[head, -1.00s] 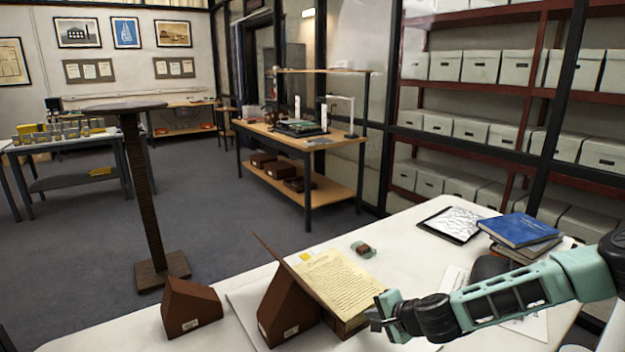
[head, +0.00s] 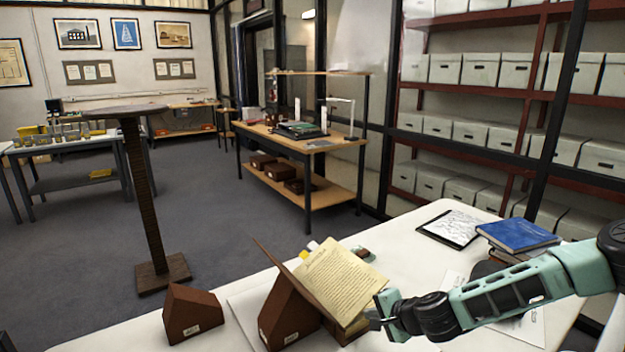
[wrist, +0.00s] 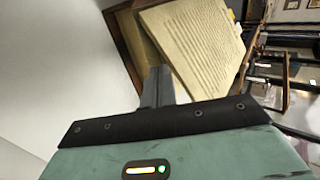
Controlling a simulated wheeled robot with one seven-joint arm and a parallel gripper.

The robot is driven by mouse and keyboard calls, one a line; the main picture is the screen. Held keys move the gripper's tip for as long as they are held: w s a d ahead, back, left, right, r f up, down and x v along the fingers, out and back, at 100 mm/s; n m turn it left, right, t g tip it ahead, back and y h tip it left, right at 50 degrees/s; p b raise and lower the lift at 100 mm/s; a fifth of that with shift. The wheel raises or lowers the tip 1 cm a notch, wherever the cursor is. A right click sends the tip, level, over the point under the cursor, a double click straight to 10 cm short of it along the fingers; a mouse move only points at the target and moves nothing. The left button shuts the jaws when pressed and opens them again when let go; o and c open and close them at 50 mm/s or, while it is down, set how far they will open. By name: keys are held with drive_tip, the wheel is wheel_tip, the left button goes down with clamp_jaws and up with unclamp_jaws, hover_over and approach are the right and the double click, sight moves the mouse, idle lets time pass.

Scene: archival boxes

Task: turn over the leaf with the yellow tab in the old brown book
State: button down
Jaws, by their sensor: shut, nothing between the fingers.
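The old brown book lies open on a wedge-shaped brown cradle (head: 285,310), its brown cover (head: 270,262) leaning up at the left. A cream written leaf (head: 340,282) stands tilted up from the pages, its right edge raised. The yellow tab (head: 304,255) shows at its upper left, with a white tab (head: 312,246) beside it. My gripper (head: 376,316) is shut and empty at the leaf's lower right corner. In the wrist view the fingers (wrist: 157,86) are close to the leaf (wrist: 195,48); whether they touch it I cannot tell. A yellow tab (wrist: 231,14) shows beyond.
A loose brown wedge (head: 192,312) stands left of the book. A tablet-like board (head: 450,228) and stacked books with a blue one on top (head: 518,233) lie at the right, near my arm.

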drive_tip(key=shift+s+a+r+p, duration=0.2)
drive_tip(key=shift+a+r+p, duration=0.1)
drive_tip(key=shift+r+p, duration=0.35)
drive_tip(key=shift+r, duration=0.15)
drive_tip(key=shift+s+a+r+p, duration=0.2)
drive_tip(key=shift+a+r+p, duration=0.1)
drive_tip(key=shift+r+p, duration=0.2)
drive_tip(key=shift+r, duration=0.1)
drive_tip(key=shift+a, duration=0.1)
drive_tip(key=shift+s+a+r+p, duration=0.4)
drive_tip(key=shift+a+r, duration=0.05)
drive_tip(key=shift+r, duration=0.05)
